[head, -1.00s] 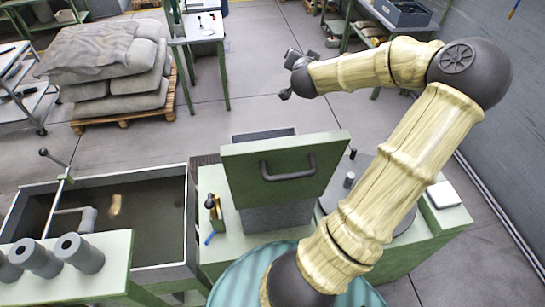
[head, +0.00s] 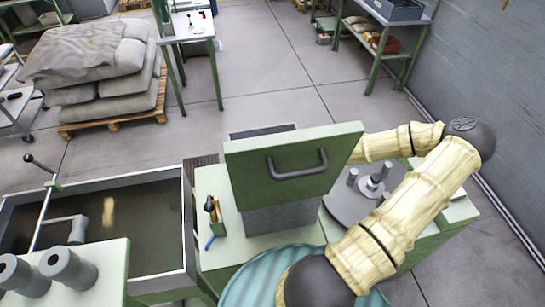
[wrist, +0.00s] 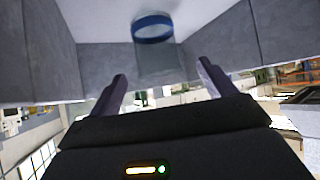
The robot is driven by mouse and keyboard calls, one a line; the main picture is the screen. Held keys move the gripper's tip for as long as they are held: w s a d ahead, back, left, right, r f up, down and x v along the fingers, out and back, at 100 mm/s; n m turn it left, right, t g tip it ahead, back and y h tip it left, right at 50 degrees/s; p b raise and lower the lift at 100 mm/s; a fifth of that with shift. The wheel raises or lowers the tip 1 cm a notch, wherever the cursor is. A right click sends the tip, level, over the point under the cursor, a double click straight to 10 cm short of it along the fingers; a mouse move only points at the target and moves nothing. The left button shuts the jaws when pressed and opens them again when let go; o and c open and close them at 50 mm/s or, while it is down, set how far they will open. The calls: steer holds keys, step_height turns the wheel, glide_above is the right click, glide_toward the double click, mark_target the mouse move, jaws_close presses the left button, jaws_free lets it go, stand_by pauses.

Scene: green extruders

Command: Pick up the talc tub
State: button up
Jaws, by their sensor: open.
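A blurred, greyish see-through tub with a blue ring (wrist: 152,30) shows at the top middle of the wrist view, inside a grey-walled space. It is likely the talc tub, but no label can be read. My gripper (wrist: 162,70) is open, its two dark fingers apart on either side of the tub's lower part in the picture. Whether they touch it or how far off it is I cannot tell. In the head view my gripper and the tub are hidden behind the upright green panel (head: 255,165) with its dark handle.
A grey box (head: 285,216) stands below the panel on the green bench (head: 215,262). A round grey plate (head: 345,207) with small metal posts lies right of it, under my arm. A water trough (head: 130,250) is at left.

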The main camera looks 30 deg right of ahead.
steer(key=shift+w, duration=0.1)
steer(key=shift+w+a+f+p, duration=0.15)
steer(key=shift+w+f+p, duration=0.15)
steer(key=shift+w, duration=0.2)
steer(key=shift+w+f, duration=0.35)
steer(key=shift+w, duration=0.05)
steer(key=shift+a, duration=0.1)
steer(key=shift+w+a+f+p, duration=0.1)
steer(key=shift+w+a+p, duration=0.05)
steer(key=shift+w+p, duration=0.4)
steer(key=shift+w+a+f+p, duration=0.1)
steer(key=shift+w+p, duration=0.3)
steer(key=shift+p, duration=0.25)
steer(key=shift+p+x, duration=0.5)
steer(key=shift+x, duration=1.15)
